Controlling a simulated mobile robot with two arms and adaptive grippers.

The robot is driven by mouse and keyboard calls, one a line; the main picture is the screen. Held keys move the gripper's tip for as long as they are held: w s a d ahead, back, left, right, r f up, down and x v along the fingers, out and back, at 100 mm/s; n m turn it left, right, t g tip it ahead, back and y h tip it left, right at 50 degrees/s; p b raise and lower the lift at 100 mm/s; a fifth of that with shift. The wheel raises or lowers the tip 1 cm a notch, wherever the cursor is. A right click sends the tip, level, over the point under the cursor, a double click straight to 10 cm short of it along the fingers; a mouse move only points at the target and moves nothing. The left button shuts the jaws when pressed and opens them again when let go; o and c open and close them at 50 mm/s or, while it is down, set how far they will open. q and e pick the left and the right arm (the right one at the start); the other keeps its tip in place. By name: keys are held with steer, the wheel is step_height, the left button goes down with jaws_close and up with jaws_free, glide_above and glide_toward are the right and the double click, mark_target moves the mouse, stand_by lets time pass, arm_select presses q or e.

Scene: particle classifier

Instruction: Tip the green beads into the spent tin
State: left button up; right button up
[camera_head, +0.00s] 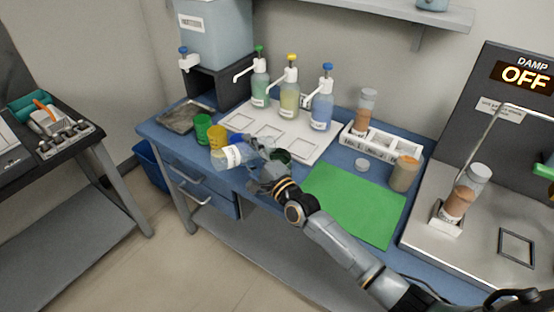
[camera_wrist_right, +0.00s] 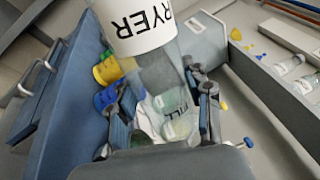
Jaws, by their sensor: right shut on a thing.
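My right gripper (camera_head: 258,165) is shut on a clear jar (camera_head: 224,158) with a white label. The jar is tilted far over, its far end pointing left, above the front left edge of the blue bench. In the right wrist view the label (camera_wrist_right: 142,32) reads "RYER" upside down, and the rest is cut off. A green tin (camera_head: 203,127) and a yellow tin (camera_head: 217,135) stand just behind the jar. I cannot read which is the spent tin. I cannot make out green beads in the jar. My left gripper is not in view.
A white board (camera_head: 318,142) carries several pump bottles behind the gripper. A grey tray (camera_head: 184,116) lies at the back left. A green mat (camera_head: 355,205) lies clear, with a white rack (camera_head: 382,147) behind it. A blue bin (camera_head: 152,163) stands on the floor.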

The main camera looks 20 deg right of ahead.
steer(key=f+n+b, duration=0.2)
steer(key=n, duration=0.1)
steer(key=a+f+n+y+b, duration=0.1)
steer(key=f+n, duration=0.2)
steer(key=f+n+b, duration=0.2)
steer(key=n, duration=0.1)
steer(key=shift+s+a+f+n+g+y+b, duration=0.25)
steer(key=shift+s+a+n+g+y+b, duration=0.05)
steer(key=shift+s+a+g+y+b, duration=0.1)
steer(key=r+n+p, duration=0.1)
steer(key=n, duration=0.1)
steer(key=r+n+p, duration=0.1)
steer(key=n+p, duration=0.1)
steer(key=n, duration=0.1)
steer(key=d+r+n+g+p, duration=0.1)
steer(key=r+n, duration=0.1)
steer(key=shift+w+d+y+p, duration=0.1)
steer(key=shift+w+y+p, duration=0.15)
steer(key=shift+y+p, duration=0.1)
steer(key=shift+n+p, duration=0.35)
steer(key=shift+n, duration=0.55)
steer(key=shift+s+a+f+n+g+p, duration=0.1)
steer(key=shift+n+g+p, duration=0.05)
steer(key=shift+n, duration=0.6)
steer(key=shift+w+a+f+n+g+p, duration=0.1)
steer(key=shift+a+n+g+p, duration=0.1)
steer(key=shift+n, duration=0.5)
steer(key=shift+s+a+f+n+g+p, duration=0.1)
steer(key=shift+n+g+p, duration=0.05)
steer(key=shift+n, duration=0.6)
